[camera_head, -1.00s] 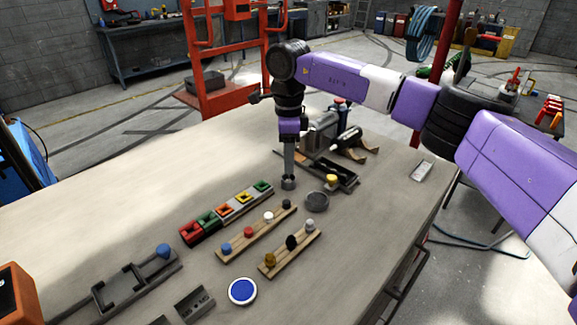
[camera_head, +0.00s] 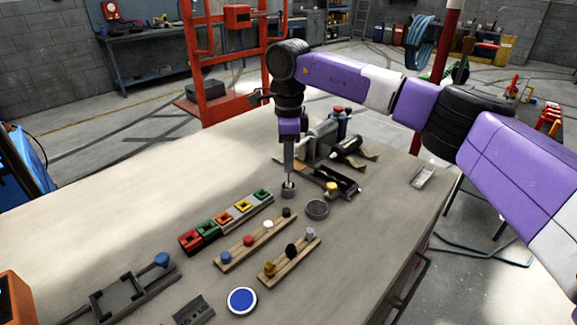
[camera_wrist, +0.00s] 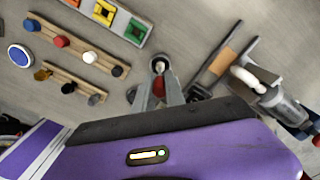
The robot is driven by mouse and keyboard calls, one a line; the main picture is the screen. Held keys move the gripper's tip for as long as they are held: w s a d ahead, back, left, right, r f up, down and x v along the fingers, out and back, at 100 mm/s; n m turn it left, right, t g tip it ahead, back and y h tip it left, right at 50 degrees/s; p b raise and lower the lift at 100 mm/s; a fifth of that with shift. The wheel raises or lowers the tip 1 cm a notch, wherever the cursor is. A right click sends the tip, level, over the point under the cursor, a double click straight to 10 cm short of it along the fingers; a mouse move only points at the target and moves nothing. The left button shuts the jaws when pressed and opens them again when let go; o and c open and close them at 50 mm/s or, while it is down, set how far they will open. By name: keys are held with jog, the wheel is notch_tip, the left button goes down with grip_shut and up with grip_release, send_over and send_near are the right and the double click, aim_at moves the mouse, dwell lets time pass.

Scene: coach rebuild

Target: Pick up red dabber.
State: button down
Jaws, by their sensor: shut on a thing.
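My gripper (camera_head: 289,174) points straight down over the table at the grey cup (camera_head: 288,191). In the wrist view, my gripper (camera_wrist: 160,90) is shut on the red dabber (camera_wrist: 158,88), whose red body shows between the fingers. The grey cup (camera_wrist: 159,64) shows as a round ring just past the fingertips, with a pale end inside it. In the head view a thin pale stem shows between fingertips and cup; the red body is hidden there. I cannot tell whether its lower end is clear of the cup.
Two wooden racks (camera_head: 227,259) with coloured knobs, one of them red (camera_head: 248,240), stand in front. A row of coloured blocks (camera_head: 221,220) is left.

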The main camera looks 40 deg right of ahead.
notch_tip(320, 180, up, 18)
jog(key=shift+r+b, duration=0.15)
jog(key=shift+b, duration=0.15)
dwell(2.4)
